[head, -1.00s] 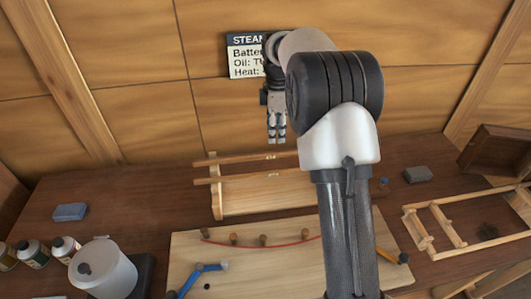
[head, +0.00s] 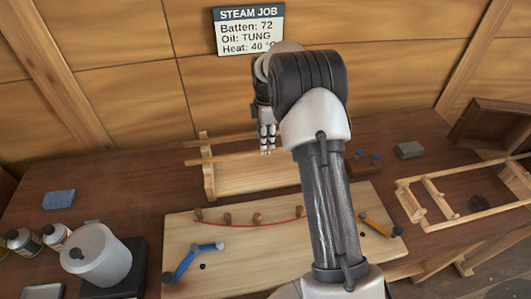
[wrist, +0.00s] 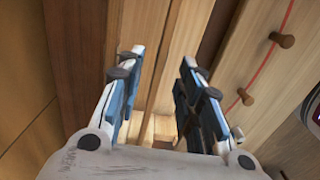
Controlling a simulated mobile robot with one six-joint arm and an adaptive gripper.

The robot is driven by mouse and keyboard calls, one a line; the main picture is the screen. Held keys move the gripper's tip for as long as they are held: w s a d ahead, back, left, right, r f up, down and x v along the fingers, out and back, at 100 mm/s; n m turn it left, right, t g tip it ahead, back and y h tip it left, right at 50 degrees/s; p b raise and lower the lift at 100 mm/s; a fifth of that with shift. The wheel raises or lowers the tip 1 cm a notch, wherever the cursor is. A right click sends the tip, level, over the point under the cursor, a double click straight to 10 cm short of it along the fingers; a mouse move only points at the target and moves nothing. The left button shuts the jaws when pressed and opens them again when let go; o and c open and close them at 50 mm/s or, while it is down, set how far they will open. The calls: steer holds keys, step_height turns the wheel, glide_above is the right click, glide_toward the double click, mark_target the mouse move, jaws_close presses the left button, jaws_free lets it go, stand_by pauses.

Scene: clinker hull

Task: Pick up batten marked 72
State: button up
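A wooden rack (head: 250,183) stands on the bench and holds two thin battens, a rear one (head: 205,144) and a front one (head: 215,159). Their right parts are hidden behind my arm, and no number on them is readable. My gripper (head: 267,150) points down at the battens, covering part of them in the head view. In the wrist view, my gripper (wrist: 160,95) has its fingers apart, with long wooden strips (wrist: 180,50) running beyond and between them. I cannot tell whether a batten lies between the fingertips.
A wall sign (head: 249,30) reads Batten: 72, Oil: TUNG, Heat: 40. In front of the rack lies a board (head: 225,265) with pegs, a red curve and blue and orange clamps. A white pot (head: 97,255) stands left; a wooden frame (head: 450,195) lies right.

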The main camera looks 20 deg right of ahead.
mark_target(266, 152)
steer(key=f, duration=0.3)
steer(key=f+b, duration=0.1)
steer(key=f, duration=0.1)
steer(key=shift+a, duration=0.4)
jaws_close()
